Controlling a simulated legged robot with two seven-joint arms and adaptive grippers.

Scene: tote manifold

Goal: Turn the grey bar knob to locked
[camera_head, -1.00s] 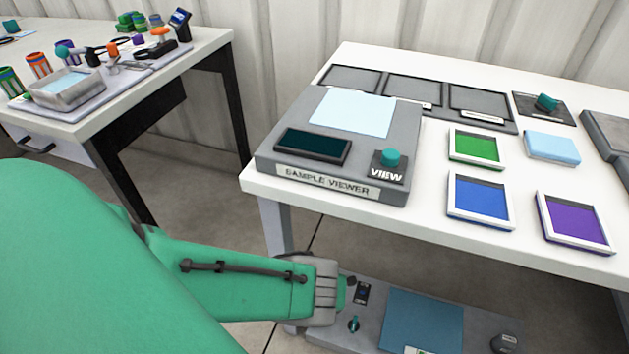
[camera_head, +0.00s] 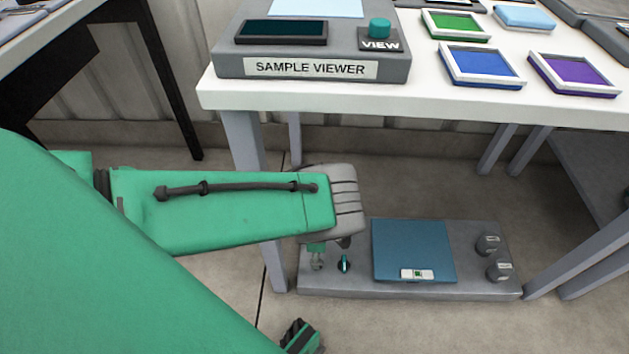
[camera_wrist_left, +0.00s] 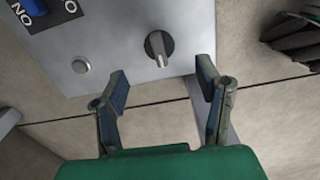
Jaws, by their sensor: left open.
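The grey bar knob (camera_wrist_left: 159,47) has a dark round base and a light grey bar. In the left wrist view its bar runs nearly up and down; no locked mark is readable. My left gripper (camera_wrist_left: 161,92) is open and empty. Its fingers are spread below the knob in the wrist view, apart from it. In the head view the left gripper (camera_head: 318,258) is just left of the knob, partly hidden by my wrist.
A silver button (camera_wrist_left: 81,64) and a blue rocker switch (camera_wrist_left: 33,6) sit beside the knob. The panel also has a blue plate (camera_head: 413,248) and two dark knobs, one here (camera_head: 488,244). A white table (camera_head: 430,98) overhangs behind, with grey legs (camera_head: 243,145) nearby.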

